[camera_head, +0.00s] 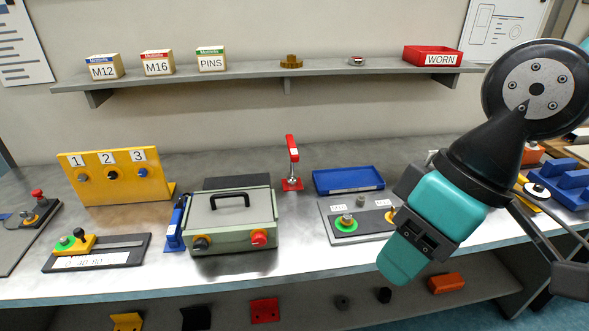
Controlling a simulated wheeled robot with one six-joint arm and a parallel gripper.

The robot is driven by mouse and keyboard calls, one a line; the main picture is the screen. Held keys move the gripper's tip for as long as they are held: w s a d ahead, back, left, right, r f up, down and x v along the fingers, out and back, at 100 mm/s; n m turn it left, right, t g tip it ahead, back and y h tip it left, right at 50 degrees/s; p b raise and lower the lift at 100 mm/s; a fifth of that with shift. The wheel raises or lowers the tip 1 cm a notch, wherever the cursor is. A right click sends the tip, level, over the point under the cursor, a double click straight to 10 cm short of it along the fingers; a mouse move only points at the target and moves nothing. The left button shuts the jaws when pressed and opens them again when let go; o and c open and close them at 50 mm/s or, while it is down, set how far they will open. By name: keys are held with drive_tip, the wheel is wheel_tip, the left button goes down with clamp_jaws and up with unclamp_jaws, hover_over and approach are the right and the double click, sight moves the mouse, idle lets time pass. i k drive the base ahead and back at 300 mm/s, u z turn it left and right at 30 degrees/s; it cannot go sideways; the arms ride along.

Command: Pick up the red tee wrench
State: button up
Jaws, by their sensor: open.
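A red-handled upright tool (292,150) stands near the back of the bench, right of the green box. It has a red bar on top, a silver shaft and a red base; it may be the red tee wrench, but I cannot tell for sure. My gripper (412,243), teal and black, is at the right, above the bench's front part. It is open, far to the right of the red-handled tool and apart from it. My gripper hides part of the grey plate below it.
A green box (232,236) with a black handle sits mid-bench. A blue tray (348,190) and a grey plate with knobs (345,236) lie between the red-handled tool and my gripper. A yellow numbered panel (120,192) stands left. A shelf (260,75) runs along the wall.

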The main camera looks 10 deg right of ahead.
sight(292, 179)
drive_tip(key=u, duration=0.45)
drive_tip(key=i, duration=1.1)
